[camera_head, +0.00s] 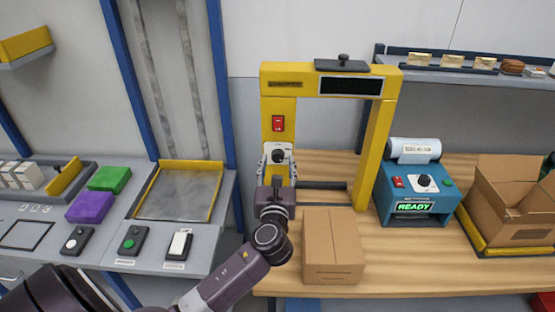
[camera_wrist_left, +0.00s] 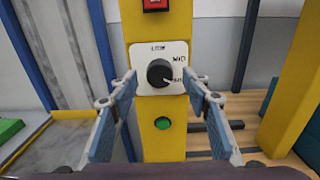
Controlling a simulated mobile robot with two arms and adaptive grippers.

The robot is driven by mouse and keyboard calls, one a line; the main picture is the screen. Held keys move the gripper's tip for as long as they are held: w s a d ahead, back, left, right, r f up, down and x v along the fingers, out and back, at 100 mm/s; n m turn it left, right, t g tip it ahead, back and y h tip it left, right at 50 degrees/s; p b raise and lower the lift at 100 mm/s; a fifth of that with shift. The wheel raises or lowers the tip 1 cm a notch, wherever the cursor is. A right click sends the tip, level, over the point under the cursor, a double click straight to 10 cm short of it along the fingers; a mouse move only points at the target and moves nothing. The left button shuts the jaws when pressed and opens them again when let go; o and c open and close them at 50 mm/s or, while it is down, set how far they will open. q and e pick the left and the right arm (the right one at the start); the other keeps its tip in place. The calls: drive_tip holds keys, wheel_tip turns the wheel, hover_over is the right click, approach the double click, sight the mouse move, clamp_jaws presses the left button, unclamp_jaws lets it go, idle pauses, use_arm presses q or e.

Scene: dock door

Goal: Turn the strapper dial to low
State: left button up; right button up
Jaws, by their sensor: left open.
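The strapper dial (camera_head: 278,156) is a round black knob on a white plate on the strapper's left yellow post. In the left wrist view the dial (camera_wrist_left: 160,73) has a white pointer mark aimed right and slightly down, at the lower-right label, which seems to read HI. LOW is printed above the knob and MID to its upper right. My left gripper (camera_head: 277,170) is open in front of the plate, with one blue-grey finger on each side of the dial. The fingers appear apart from the knob. My right gripper is not in view.
The yellow strapper frame (camera_head: 382,150) has a red switch (camera_head: 278,123) above the dial and a green button (camera_wrist_left: 163,124) below it. A closed carton (camera_head: 332,245) stands on the wooden bench right of my arm. A blue machine (camera_head: 418,192) reading READY is farther right.

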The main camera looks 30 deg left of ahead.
use_arm(q)
drive_tip(key=shift+w+a, duration=0.25)
drive_tip(key=shift+w, duration=0.1)
drive_tip(key=shift+c, duration=0.4)
drive_tip(key=c, duration=1.1)
